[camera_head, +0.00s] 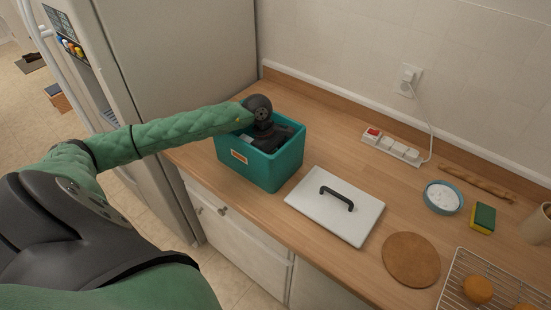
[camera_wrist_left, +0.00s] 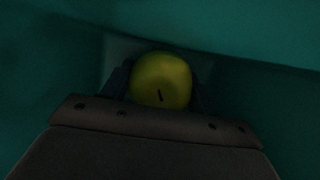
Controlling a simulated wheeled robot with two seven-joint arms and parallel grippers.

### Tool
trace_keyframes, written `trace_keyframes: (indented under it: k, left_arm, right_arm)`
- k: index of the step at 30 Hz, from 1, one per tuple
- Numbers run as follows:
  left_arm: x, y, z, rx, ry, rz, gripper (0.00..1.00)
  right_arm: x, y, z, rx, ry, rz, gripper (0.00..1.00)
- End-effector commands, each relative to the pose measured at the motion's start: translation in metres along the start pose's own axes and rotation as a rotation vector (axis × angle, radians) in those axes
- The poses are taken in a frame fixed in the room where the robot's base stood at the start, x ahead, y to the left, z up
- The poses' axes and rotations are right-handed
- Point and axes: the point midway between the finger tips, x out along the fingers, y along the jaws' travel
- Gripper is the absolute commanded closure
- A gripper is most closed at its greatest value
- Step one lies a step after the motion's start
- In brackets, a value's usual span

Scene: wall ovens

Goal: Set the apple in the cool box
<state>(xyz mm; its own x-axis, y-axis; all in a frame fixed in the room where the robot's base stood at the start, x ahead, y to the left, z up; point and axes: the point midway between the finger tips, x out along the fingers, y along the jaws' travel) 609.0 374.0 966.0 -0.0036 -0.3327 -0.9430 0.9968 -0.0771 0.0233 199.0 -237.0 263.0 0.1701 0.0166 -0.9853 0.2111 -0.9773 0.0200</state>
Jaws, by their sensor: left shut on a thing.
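The cool box (camera_head: 281,168) is a teal open-topped box on the wooden counter, with an orange label on its front. My left gripper (camera_head: 270,138) reaches down into it, and its fingers are hidden by the box walls in the head view. In the left wrist view the left gripper (camera_wrist_left: 160,92) is shut on the apple (camera_wrist_left: 161,80), which is yellow-green with a dark stem. Teal walls surround the apple there. Whether it touches the box floor I cannot tell. My right gripper is not in view.
A white lid (camera_head: 321,212) with a black handle lies right of the box. Further right are a cork mat (camera_head: 411,260), a wire rack (camera_head: 456,283) with orange fruit, a bowl (camera_head: 430,204), a sponge (camera_head: 482,218) and a power strip (camera_head: 391,147). A fridge (camera_head: 180,60) stands at left.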

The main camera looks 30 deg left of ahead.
Motion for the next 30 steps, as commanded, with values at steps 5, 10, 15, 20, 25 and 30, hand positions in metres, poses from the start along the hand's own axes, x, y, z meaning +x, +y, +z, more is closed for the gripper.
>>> trace_keyframes:
  k: [5,10,15,20,25,30]
  left_arm:
    - [0.0003,0.0001,0.0,0.0,0.0,0.0,0.67]
    - [0.0016,0.0,-0.0004,0.0,0.0,0.0,0.67]
    - [0.0016,-0.0002,-0.0004,0.0,0.0,-0.001,0.27]
    - [0.0016,-0.0002,-0.0004,0.0,0.0,-0.001,0.19]
    - [0.0014,-0.0002,-0.0003,0.0,0.0,-0.001,0.19]
    - [-0.0017,0.0,0.0006,0.0,0.0,0.0,0.19]
  right_arm:
    - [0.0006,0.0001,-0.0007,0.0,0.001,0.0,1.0]
    - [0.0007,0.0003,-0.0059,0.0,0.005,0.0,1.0]
    - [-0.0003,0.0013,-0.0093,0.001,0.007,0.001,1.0]
    - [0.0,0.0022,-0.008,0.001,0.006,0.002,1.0]
    - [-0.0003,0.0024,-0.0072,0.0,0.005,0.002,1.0]
    - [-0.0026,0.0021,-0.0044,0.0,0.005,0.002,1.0]
